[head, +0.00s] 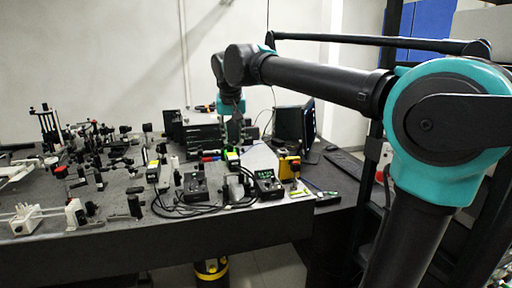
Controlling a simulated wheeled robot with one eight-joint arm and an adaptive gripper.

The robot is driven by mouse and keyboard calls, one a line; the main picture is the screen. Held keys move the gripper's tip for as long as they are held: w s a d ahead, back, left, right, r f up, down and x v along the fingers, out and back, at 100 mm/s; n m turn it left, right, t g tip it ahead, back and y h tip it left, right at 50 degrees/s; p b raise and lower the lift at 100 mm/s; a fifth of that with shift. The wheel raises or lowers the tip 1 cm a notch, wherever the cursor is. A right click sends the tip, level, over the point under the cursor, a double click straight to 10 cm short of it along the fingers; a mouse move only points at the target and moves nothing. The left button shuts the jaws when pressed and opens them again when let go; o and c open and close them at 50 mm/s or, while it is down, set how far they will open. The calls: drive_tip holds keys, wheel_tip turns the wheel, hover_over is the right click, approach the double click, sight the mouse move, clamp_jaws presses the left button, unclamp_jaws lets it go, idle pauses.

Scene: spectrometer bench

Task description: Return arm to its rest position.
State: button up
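My arm comes in from the right of the head view and reaches left over the optical bench (200,243). Its teal joint is large at the right, and a dark link runs to a wrist near the top middle. My gripper (235,132) hangs down from the wrist, above the back part of the bench's equipment. It is dark and small against dark boxes, so I cannot tell its finger opening or whether it holds anything. I cannot tell whether it touches anything below.
Several optical mounts (100,150) crowd the bench's left. Black controllers (195,187) with looped cables and a yellow device (289,167) stand near the front middle. A monitor (308,120) stands behind, to the right. Dark rack posts (392,50) rise close to my arm.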

drive_tip(key=s+d+f, duration=0.2)
drive_tip(key=d+f, duration=0.6)
drive_tip(key=f, duration=0.2)
drive_tip(key=s+d+f, duration=0.3)
drive_tip(key=d+f, duration=0.5)
drive_tip(key=f, duration=0.1)
drive_tip(key=s+d+f, duration=0.5)
drive_tip(key=s+f, duration=0.3)
drive_tip(key=f, duration=0.1)
drive_tip(key=s+d+f+m, duration=0.1)
drive_tip(key=s+d+f, duration=0.4)
drive_tip(key=s+f, duration=0.3)
drive_tip(key=shift+s+d+f+g, duration=0.15)
drive_tip(key=shift+d+f+g, duration=0.05)
drive_tip(key=shift+f+g, duration=0.2)
